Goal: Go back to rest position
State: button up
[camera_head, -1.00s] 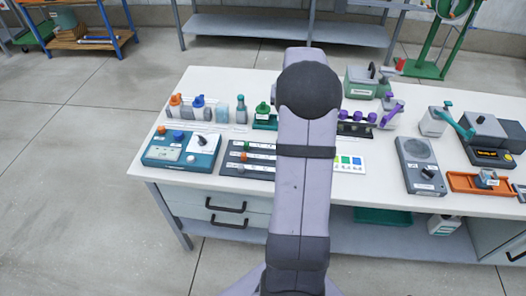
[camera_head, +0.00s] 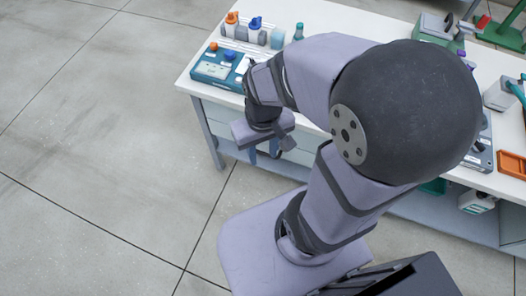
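My arm is folded in front of the white-topped bench (camera_head: 345,17), with its large dark elbow joint filling the right middle of the head view. My gripper (camera_head: 268,150) hangs low at the bench's front edge, below and right of the teal control box (camera_head: 219,66). Its fingers are small and partly hidden by the wrist, so I cannot tell whether they are open or shut. I see no object clearly held in it.
Orange-capped (camera_head: 232,24) and blue-capped (camera_head: 256,30) bottles stand behind the teal box. An orange tray (camera_head: 514,164) and a grey device lie at the right. My arm hides the bench's middle. The concrete floor at left (camera_head: 90,130) is clear.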

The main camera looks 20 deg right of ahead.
jog(key=shift+s+a, duration=0.1)
jog(key=shift+s, duration=0.1)
notch_tip(320, 180, down, 10)
jog(key=b, duration=0.9)
jog(key=shift+r, duration=0.2)
